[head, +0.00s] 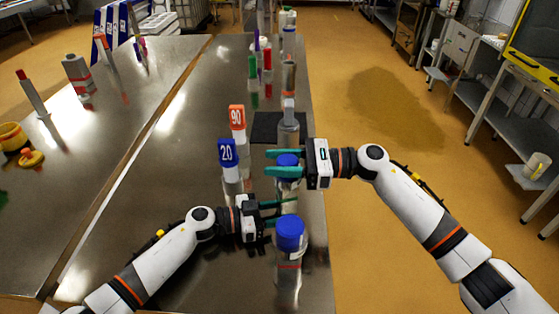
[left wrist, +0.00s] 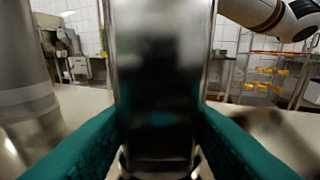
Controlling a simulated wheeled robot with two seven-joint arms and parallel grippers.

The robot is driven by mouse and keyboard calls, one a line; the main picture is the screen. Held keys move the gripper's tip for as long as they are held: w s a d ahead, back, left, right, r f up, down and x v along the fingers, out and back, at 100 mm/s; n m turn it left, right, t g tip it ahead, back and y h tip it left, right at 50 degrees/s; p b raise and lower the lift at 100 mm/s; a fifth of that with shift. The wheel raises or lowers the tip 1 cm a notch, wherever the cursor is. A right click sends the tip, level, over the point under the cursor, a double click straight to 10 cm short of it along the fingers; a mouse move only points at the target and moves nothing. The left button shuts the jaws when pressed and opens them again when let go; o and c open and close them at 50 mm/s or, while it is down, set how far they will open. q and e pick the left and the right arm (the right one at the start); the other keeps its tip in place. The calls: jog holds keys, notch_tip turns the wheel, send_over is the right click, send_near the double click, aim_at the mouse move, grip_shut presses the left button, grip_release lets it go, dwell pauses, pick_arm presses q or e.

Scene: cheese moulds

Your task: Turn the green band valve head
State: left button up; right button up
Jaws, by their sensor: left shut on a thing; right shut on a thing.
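A metal valve body (head: 289,191) with a blue head (head: 287,159) stands at the table's right edge. My right gripper (head: 285,164) is shut on the blue head from the right, its teal fingers on either side. My left gripper (head: 277,211) is shut on the metal body lower down, coming from the left. The left wrist view shows the shiny body (left wrist: 163,80) upright between the teal fingers (left wrist: 160,145). I cannot make out a green band on it; the fingers cover part of it.
Another blue-headed metal piece (head: 290,234) with a red band stands close in front. Blocks marked 20 (head: 228,153) and 90 (head: 237,118) stand to the left. The steel table (head: 175,170) is clear at mid-left.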

aim_at(282, 164)
jog(key=n+g+h, duration=0.1)
jog(key=n+g, duration=0.1)
jog(key=g, duration=0.1)
jog(key=n+g+h, duration=0.1)
jog(key=n+g, duration=0.1)
jog(key=g, duration=0.1)
jog(key=s+n+g+h, duration=0.1)
jog(key=n+g, duration=0.1)
jog(key=g, duration=0.1)
jog(key=shift+s+f+n+g+h, duration=0.15)
jog(key=shift+n+g+h, duration=0.3)
jog(key=shift+g, duration=0.2)
jog(key=shift+s+f+n+g+h, duration=0.15)
jog(key=shift+n+g+h, duration=0.2)
jog(key=shift+n+g, duration=0.25)
jog(key=shift+w+d+r, duration=0.2)
jog(key=shift+w+d, duration=0.05)
jog(key=shift+d, duration=0.05)
jog(key=o, duration=1)
jog(key=shift+c, duration=0.2)
jog(key=shift+r, duration=0.1)
notch_tip(282, 164, up, 10)
jog(key=shift+f, duration=0.1)
